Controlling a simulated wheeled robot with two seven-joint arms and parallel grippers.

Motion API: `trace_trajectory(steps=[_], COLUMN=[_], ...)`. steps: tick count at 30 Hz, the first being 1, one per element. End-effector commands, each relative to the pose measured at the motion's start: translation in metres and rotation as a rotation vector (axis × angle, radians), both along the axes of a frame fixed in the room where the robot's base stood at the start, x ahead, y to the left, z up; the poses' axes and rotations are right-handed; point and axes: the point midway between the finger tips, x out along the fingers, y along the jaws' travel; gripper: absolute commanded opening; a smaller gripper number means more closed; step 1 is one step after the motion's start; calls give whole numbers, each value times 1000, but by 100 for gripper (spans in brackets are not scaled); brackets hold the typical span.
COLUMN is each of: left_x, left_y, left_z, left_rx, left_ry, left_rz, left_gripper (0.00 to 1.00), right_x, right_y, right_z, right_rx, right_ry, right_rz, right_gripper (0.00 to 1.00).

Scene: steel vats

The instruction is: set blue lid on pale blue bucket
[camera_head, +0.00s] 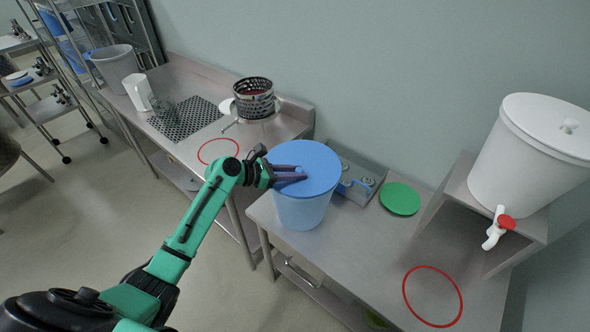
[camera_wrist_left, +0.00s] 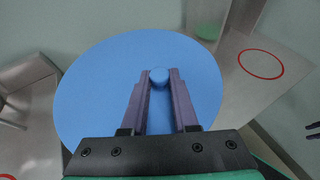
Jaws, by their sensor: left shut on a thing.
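The blue lid (camera_head: 318,160) is a flat round disc lying over the top of the pale blue bucket (camera_head: 301,212) in the head view. The bucket stands upright on the right-hand steel table. My left gripper (camera_head: 303,173) reaches in from the left above the lid. In the left wrist view, its two purple fingers (camera_wrist_left: 160,100) are shut on the round knob (camera_wrist_left: 159,75) at the middle of the blue lid, which hides the bucket's rim. I cannot tell whether the lid is fully seated.
A white dispenser (camera_head: 530,155) with a red tap stands on a raised shelf at the right. A red ring (camera_head: 432,296) marks clear tabletop. A perforated metal basket (camera_head: 254,98) is on the left table.

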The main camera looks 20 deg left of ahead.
Motion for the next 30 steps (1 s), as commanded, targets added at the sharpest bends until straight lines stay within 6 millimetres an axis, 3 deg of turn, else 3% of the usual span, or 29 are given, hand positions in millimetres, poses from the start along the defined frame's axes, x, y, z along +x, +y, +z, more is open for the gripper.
trace_trajectory(steps=[21,22,24,30], left_x=[0,0,0,0], left_y=[1,1,1,0], left_z=[-4,-4,-4,-5], left_rx=[0,0,0,1], left_ry=[0,0,0,-1], left_rz=[1,1,1,1], left_gripper=[0,39,63,63], right_x=[0,0,0,0], right_y=[1,1,1,2], right_z=[2,2,2,2], right_rx=[1,1,2,3], right_ry=[0,0,0,1], right_rz=[-1,-1,-1,-2], right_gripper=[45,45,45,45])
